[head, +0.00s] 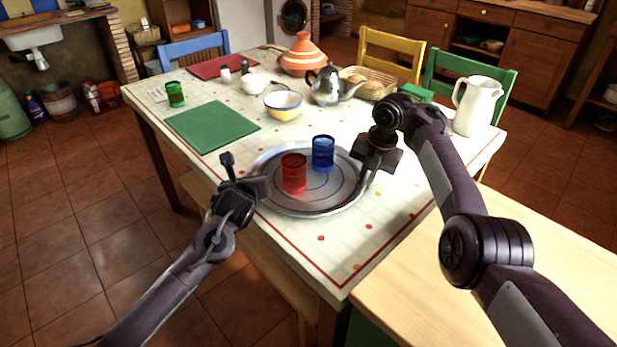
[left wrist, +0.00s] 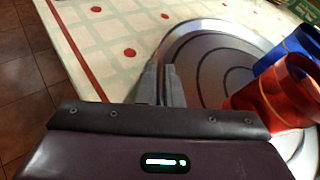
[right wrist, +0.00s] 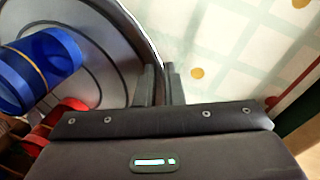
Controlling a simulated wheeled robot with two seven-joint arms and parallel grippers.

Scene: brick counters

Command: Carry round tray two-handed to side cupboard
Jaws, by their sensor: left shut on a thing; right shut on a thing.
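The round metal tray (head: 325,203) sits at the near side of the table, apparently resting on the cloth. A red glass (head: 294,173) and a blue glass (head: 323,153) stand upright on it. My left gripper (head: 262,188) is shut on the tray's left rim; the left wrist view shows its fingers (left wrist: 160,84) closed at the edge. My right gripper (head: 364,168) is shut on the tray's right rim, and its fingers (right wrist: 159,84) pinch the edge in the right wrist view. A wooden cupboard (head: 530,50) stands at the back right.
The table (head: 400,200) also holds a green mat (head: 212,126), a bowl (head: 283,105), a teapot (head: 330,85), a bread basket (head: 368,82) and a white pitcher (head: 477,105). A bare light-wood surface (head: 450,285) lies at the front right. Chairs and benches stand around the table.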

